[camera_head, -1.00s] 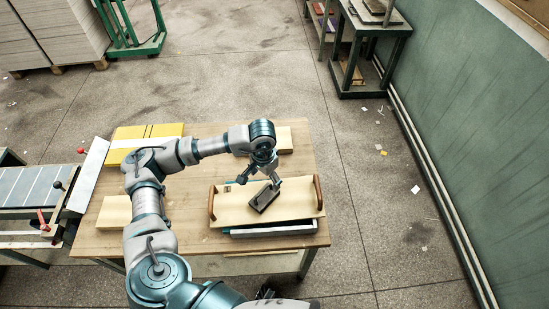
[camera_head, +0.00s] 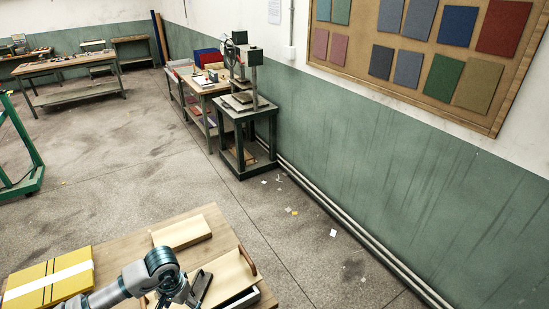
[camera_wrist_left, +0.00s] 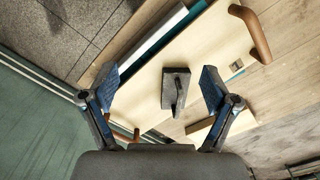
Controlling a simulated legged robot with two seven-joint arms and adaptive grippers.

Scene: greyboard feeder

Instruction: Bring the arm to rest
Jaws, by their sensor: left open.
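My left arm reaches in from the lower left in the head view. Its gripper (camera_head: 182,298) is low at the picture's bottom edge, partly cut off. In the left wrist view the left gripper (camera_wrist_left: 163,84) has its two fingers spread wide. A dark block with a raised grip (camera_wrist_left: 175,90) lies on the pale board (camera_wrist_left: 208,45) and shows between the fingers in that view. I cannot tell the gap between them. The block also shows beside the gripper in the head view (camera_head: 201,288). My right gripper is not in view.
The wooden table (camera_head: 120,246) holds a yellow stack (camera_head: 50,282) and a pale slab (camera_head: 181,233). Brown handles (camera_wrist_left: 252,33) stand at the pale board's ends. A green press stand (camera_head: 245,125) is by the wall. Floor right of the table is mostly clear.

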